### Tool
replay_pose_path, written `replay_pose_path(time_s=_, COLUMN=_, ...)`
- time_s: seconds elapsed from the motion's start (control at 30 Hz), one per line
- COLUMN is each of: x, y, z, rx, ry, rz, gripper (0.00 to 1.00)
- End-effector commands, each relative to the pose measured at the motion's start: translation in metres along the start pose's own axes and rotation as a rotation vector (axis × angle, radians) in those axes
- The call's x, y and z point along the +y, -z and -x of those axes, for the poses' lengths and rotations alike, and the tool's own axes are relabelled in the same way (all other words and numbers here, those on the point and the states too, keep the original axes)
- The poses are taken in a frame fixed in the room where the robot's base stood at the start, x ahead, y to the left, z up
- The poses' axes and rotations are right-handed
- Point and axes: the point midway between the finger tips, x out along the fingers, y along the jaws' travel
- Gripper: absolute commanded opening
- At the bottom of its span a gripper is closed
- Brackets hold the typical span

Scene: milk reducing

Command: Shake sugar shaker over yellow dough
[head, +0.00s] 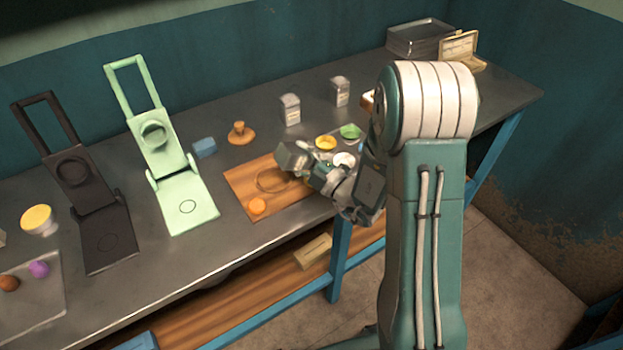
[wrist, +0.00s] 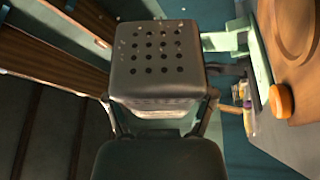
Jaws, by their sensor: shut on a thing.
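My gripper (head: 303,165) is shut on a grey metal shaker (head: 291,156), held above the wooden board (head: 238,183). In the wrist view the shaker's square perforated top (wrist: 156,48) faces the camera, between the two fingers (wrist: 160,110). The shaker looks tilted; whether sugar is falling cannot be told. A yellow-orange dough piece (head: 257,206) lies on the board's front left part, left of and below the shaker in the head view. It also shows at the right of the wrist view (wrist: 281,100).
A light green press (head: 187,207) and a black press (head: 105,240) stand open at left. Two more shakers (head: 290,110) (head: 340,92) stand behind the board.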

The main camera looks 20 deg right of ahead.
Motion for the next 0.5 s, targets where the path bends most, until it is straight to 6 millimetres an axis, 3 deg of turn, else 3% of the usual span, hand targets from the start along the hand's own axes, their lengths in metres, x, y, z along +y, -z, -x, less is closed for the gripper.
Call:
replay_pose_path(time_s=0.23, x=0.028, y=0.013, z=-0.006, rx=0.003, ry=-0.004, rz=0.006, gripper=0.15)
replay_pose_path(time_s=0.5, x=0.001, y=0.0, z=0.0, rx=0.0, ry=0.0, rz=0.0, gripper=0.15)
